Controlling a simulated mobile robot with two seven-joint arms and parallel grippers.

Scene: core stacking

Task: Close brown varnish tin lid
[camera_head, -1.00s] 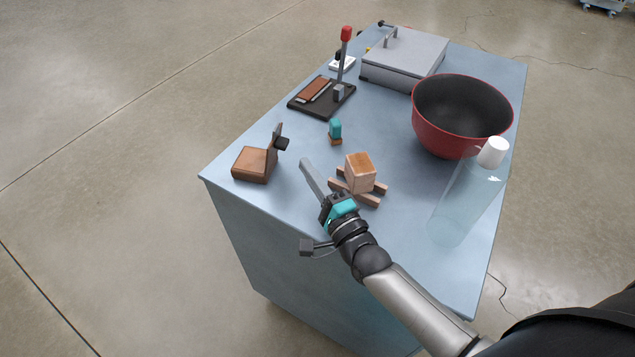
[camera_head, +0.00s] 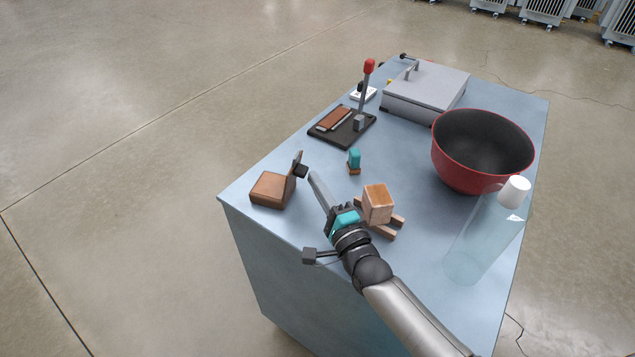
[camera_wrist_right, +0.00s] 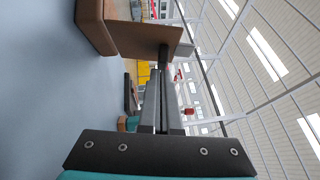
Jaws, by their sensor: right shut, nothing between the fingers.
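The brown varnish tin (camera_head: 271,190) sits near the table's left edge. Its lid (camera_head: 294,178) stands up, open, on the tin's right side, with a dark knob (camera_head: 302,171) facing right. In the right wrist view the tin (camera_wrist_right: 95,25) is at the upper left and the lid (camera_wrist_right: 150,40) sticks out across the top. My right gripper (camera_head: 314,178) is shut and empty, its long fingers pointing at the lid's knob side. In the wrist view the fingertips (camera_wrist_right: 163,68) end close to the lid; I cannot tell whether they touch. My left gripper is not in view.
A wooden block (camera_head: 378,205) on slats stands just right of my gripper, and a small teal-topped piece (camera_head: 355,159) behind it.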

